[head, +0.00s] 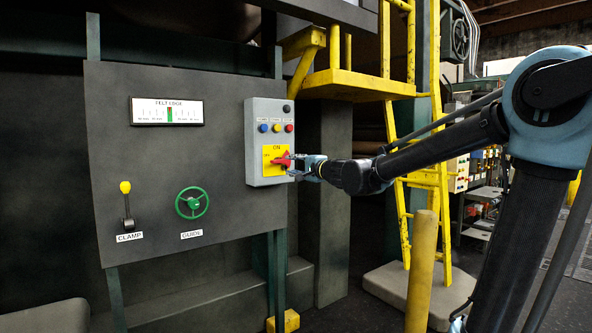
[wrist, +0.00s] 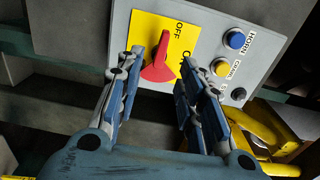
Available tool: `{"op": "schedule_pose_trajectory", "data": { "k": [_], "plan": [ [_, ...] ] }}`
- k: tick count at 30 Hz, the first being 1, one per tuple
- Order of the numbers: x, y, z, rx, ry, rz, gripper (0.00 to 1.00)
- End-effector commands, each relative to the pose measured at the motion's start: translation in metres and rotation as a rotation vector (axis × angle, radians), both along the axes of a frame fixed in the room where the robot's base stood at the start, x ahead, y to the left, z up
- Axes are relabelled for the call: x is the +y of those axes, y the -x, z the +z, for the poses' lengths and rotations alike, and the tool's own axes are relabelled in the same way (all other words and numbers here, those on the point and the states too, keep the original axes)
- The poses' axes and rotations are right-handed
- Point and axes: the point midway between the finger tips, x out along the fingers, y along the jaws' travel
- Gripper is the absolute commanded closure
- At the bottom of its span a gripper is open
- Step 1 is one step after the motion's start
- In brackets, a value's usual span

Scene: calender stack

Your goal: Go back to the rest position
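My gripper (head: 304,168) is at the grey control box (head: 266,118) on the dark panel, with the arm reaching in from the right. The red switch handle (head: 282,160) sits on a yellow plate (head: 268,152) marked ON and OFF. In the wrist view my gripper (wrist: 168,74) is open, its two blue-grey fingers spread. The red handle (wrist: 158,68) shows between them, nearer the left finger. A gap separates it from the right finger. I cannot tell whether the left finger touches it. Part of the ON label is hidden by the right finger.
The panel (head: 228,218) also carries a gauge (head: 167,111), a yellow-knobbed clamp lever (head: 127,205) and a green guide wheel (head: 191,203). A yellow post (head: 421,270) stands below my arm. A yellow ladder (head: 402,215) and platform (head: 350,84) stand behind.

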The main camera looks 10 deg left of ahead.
Motion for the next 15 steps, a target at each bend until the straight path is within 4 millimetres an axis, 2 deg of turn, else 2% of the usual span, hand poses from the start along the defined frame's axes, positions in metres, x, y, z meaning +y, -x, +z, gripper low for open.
{"op": "schedule_pose_trajectory", "data": {
  "k": [5,8,11,15],
  "plan": [
    [-0.012,0.006,-0.004,-0.027,0.038,0.014,0.65],
    [-0.033,0.020,-0.014,-0.073,0.115,0.041,0.65],
    [-0.063,0.039,-0.034,-0.124,0.236,0.081,0.65],
    [-0.108,0.071,-0.075,-0.168,0.428,0.142,0.65]
  ]
}}
